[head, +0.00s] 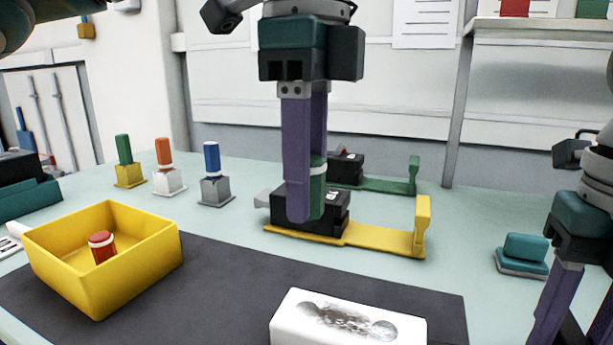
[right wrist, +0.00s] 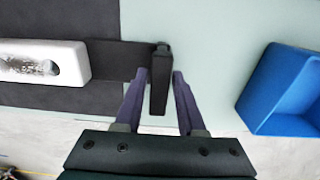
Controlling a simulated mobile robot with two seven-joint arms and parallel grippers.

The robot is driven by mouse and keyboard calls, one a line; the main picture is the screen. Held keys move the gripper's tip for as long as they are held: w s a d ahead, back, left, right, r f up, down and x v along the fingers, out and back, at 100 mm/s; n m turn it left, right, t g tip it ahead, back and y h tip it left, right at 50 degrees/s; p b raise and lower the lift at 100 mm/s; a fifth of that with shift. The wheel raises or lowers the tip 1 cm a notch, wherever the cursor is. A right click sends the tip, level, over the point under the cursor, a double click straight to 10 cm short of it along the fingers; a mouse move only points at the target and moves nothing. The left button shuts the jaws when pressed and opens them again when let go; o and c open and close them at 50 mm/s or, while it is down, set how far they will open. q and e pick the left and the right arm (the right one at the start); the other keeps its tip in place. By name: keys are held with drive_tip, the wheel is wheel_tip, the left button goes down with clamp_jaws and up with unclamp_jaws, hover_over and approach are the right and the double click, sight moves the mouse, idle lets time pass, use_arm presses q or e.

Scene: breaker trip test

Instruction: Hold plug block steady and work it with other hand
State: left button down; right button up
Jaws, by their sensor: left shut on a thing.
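A black block (head: 338,211) sits on a yellow base (head: 375,237) with an upright yellow end post (head: 422,222). My left gripper (head: 303,212) points straight down at this block. It is shut on a green plug (head: 318,188) with a white band, partly hidden behind its purple fingers. I cannot tell whether the plug is seated in the block. My right gripper (head: 568,322) is at the lower right, apart from the block. In the right wrist view its fingers (right wrist: 160,78) are open, with a dark upright piece (right wrist: 160,92) between them and gaps at both sides.
A second black block (head: 346,167) on a green base stands behind. Green, orange and blue plugs (head: 212,160) stand in holders at left. A yellow bin (head: 105,285) holds a red plug (head: 102,246). A white block (head: 345,325) lies in front; a blue bin (right wrist: 285,95) is at right.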

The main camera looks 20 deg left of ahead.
drive_tip(key=o, duration=0.3)
